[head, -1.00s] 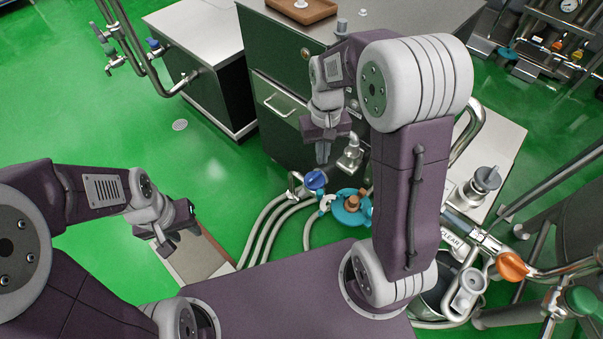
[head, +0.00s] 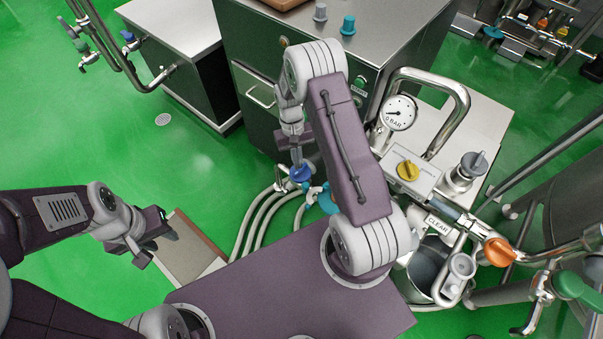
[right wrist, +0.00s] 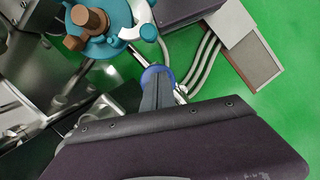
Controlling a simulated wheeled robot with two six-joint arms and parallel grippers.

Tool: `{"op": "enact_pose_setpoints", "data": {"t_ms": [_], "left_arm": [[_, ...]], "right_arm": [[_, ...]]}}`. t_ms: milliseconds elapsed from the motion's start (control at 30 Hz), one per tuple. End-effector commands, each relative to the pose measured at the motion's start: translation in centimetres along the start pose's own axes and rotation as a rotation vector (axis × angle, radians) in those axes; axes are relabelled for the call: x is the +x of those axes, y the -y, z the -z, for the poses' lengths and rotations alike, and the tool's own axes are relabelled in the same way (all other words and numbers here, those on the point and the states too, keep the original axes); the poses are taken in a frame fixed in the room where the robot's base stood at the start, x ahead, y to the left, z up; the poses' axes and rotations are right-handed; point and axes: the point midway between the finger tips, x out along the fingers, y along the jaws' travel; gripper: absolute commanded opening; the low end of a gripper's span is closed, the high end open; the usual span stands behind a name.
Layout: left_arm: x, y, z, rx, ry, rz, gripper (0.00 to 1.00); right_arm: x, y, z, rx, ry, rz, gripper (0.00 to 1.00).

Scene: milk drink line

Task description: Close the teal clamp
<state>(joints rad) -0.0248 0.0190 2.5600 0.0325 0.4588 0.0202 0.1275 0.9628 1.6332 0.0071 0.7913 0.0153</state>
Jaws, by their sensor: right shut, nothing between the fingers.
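A teal round fitting with a curved handle (head: 327,202) sits low beside my right forearm, which partly hides it. In the right wrist view this teal fitting (right wrist: 120,12) has brown knobs on it and lies at the top left. I cannot tell whether its clamp is open. My right gripper (head: 297,161) is shut and empty, pointing down at a blue knob (head: 300,174). In the right wrist view its fingers (right wrist: 157,82) overlap the blue knob (right wrist: 150,72); contact is unclear. My left gripper (head: 153,242) is open and empty, at the left over the floor.
Pale hoses (head: 262,222) run from the blue knob area. A dark cabinet (head: 252,65) stands behind my right arm. A pressure gauge (head: 400,113), yellow knob (head: 407,170) and orange handle (head: 499,252) are to the right. Green floor is open at the left.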

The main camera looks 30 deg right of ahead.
Motion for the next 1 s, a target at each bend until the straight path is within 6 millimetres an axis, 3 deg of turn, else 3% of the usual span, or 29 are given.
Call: {"op": "enact_pose_setpoints", "data": {"t_ms": [67, 200, 400, 1000], "left_arm": [[0.0, 0.0, 0.0, 0.000, 0.000, 0.000, 0.36], [-0.7, 0.0, 0.1, 0.000, 0.000, 0.000, 0.36], [-0.8, 0.0, 0.1, 0.000, 0.000, 0.000, 0.36], [-1.1, 0.0, 0.1, 0.000, 0.000, 0.000, 0.36]], "right_arm": [[1.7, 0.0, -0.1, 0.000, 0.004, 0.000, 0.00], [1.7, 0.0, -2.5, 0.000, 0.002, 0.000, 0.00], [2.2, 0.0, -3.9, 0.000, 0.000, 0.000, 0.00], [2.2, 0.2, -4.3, -0.049, -0.001, -0.012, 0.00]]}}
